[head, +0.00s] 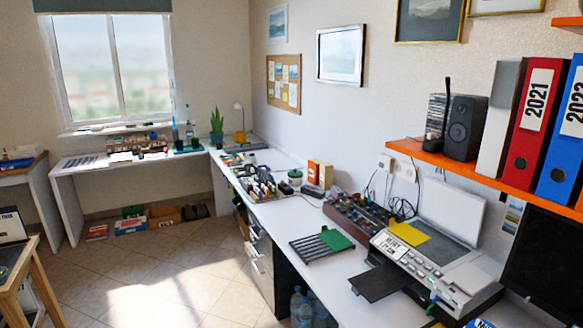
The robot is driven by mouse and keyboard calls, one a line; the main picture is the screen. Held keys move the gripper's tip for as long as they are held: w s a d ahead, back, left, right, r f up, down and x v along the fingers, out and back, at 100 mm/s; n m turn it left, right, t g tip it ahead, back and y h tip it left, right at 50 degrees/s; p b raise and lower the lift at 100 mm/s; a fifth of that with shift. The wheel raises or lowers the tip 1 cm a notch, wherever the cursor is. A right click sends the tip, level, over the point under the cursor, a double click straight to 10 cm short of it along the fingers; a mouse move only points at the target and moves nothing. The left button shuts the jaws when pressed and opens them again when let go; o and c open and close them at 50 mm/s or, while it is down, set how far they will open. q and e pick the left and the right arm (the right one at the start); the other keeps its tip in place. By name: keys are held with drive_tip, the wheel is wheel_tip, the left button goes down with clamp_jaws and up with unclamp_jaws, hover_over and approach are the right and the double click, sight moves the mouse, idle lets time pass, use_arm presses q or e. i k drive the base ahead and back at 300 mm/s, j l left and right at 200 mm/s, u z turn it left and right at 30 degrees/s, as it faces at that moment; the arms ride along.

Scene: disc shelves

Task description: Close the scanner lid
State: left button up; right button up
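The scanner is a light grey printer-type machine (463,279) on the white desk at the right. Its pale lid (452,211) stands raised, tilted back toward the wall. The dark scan bed (443,248) is uncovered below it. A yellow sheet or folder (409,234) lies at the left part of the machine, by its button panel (398,251). A black tray (380,283) sticks out from the front. Neither of my grippers shows in the head view.
An orange shelf (475,178) with a speaker and binders hangs above the scanner. A box of cables and parts (360,216) stands left of it. A dark monitor (543,262) is at its right. The floor (165,270) in front of the desk is largely clear.

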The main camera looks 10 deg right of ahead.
sight(460, 213)
drive_tip(key=i+j+z, duration=0.1)
drive_tip(key=z, duration=0.45)
drive_tip(key=i+j+z, duration=0.2)
drive_tip(key=j, duration=0.15)
drive_tip(key=i+j+z, duration=0.15)
drive_tip(key=j, duration=0.2)
drive_tip(key=i+j+z, duration=0.2)
drive_tip(key=j, duration=0.2)
drive_tip(key=j+z, duration=0.15)
drive_tip(key=j, duration=0.25)
drive_tip(key=i, duration=0.05)
